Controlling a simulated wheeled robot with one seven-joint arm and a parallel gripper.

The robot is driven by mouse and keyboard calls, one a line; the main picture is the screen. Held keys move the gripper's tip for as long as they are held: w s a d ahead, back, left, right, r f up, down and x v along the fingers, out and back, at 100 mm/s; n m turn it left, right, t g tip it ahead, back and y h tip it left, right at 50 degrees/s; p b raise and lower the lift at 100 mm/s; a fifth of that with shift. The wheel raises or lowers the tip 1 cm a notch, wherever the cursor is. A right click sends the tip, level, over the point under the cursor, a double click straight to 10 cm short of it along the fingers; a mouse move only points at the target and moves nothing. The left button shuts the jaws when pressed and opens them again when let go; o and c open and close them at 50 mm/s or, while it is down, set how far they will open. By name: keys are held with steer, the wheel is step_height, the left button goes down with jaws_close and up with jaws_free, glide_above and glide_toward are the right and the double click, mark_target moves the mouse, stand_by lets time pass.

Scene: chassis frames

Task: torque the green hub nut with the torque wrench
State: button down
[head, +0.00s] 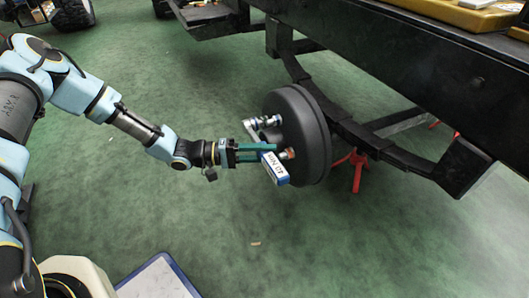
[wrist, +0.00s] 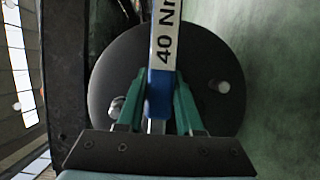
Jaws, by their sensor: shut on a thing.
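The torque wrench (head: 276,170) has a blue-and-white handle marked "40 Nm", also visible in the wrist view (wrist: 162,60). My gripper (head: 264,153) is shut on this handle with its green fingers. In the head view the wrench's shaft runs up-left to a silver head and socket (head: 264,122) at the upper part of the dark hub drum (head: 310,135). The socket appears to sit on a stud there and hides what is under it. A coppery nut (head: 289,153) shows lower on the drum face. I cannot make out a green nut. In the wrist view (wrist: 162,85) the wrench head is out of frame.
The black chassis beam (head: 420,45) and leaf spring (head: 345,120) lie behind and right of the drum. A red stand (head: 357,168) is under the axle. Yellow cases (head: 470,12) sit on top. A blue-edged board (head: 158,278) lies at lower left. The green floor in front is mostly clear.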

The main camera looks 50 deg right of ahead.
steer(key=shift+d+r, duration=0.15)
steer(key=shift+r, duration=0.1)
steer(key=shift+w+a+f+p, duration=0.1)
steer(key=shift+w+a+p, duration=0.2)
steer(key=shift+a, duration=0.45)
steer(key=shift+w+a+p, duration=0.15)
steer(key=shift+w+a, duration=0.1)
steer(key=shift+a, duration=0.45)
steer(key=shift+w+a+p, duration=0.2)
steer(key=shift+w+a, duration=0.1)
steer(key=shift+a, duration=0.5)
steer(key=shift+w+a+p, duration=0.25)
steer(key=shift+w+a, duration=0.05)
steer(key=shift+a, duration=0.45)
steer(key=shift+w+a+p, duration=0.2)
steer(key=shift+w+a, duration=0.1)
steer(key=shift+a, duration=0.5)
